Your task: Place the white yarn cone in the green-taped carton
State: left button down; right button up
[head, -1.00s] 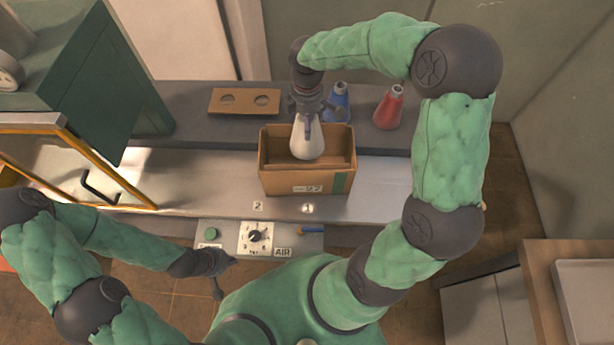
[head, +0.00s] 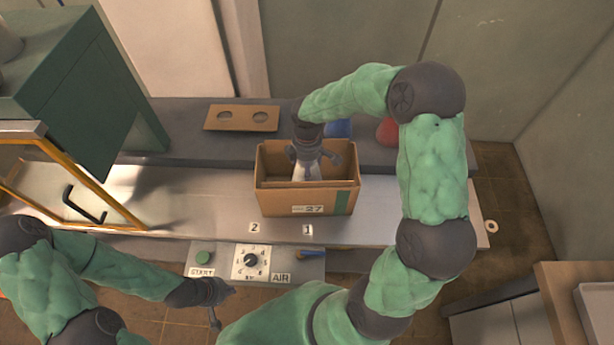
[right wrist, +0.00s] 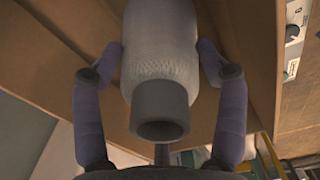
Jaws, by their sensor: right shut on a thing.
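The white yarn cone (right wrist: 160,60) is between the two fingers of my right gripper (right wrist: 160,52) in the right wrist view, with its grey tube end toward the camera. My right gripper (head: 313,160) is shut on it. In the head view the cone (head: 304,173) shows as a small white patch inside the green-taped carton (head: 280,199), below the rim. The carton is open-topped cardboard with a green tape strip at its front right and a label reading 27. Whether the cone touches the carton floor is hidden. My left gripper (head: 222,306) is open and empty near the control panel.
A blue cone (head: 339,128) and a red cone (head: 388,131) stand behind the carton, partly covered by my right arm. A cardboard holder (head: 241,118) with two holes lies at back left. A yellow-framed door (head: 88,180) stands left. The metal shelf beside the carton is clear.

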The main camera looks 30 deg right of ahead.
jog(key=shift+f+b, duration=0.6)
jog(key=shift+f, duration=1.7)
jog(key=shift+f, duration=0.15)
jog(key=o, duration=1.7)
notch_tip(320, 180, up, 12)
jog(key=p, duration=0.3)
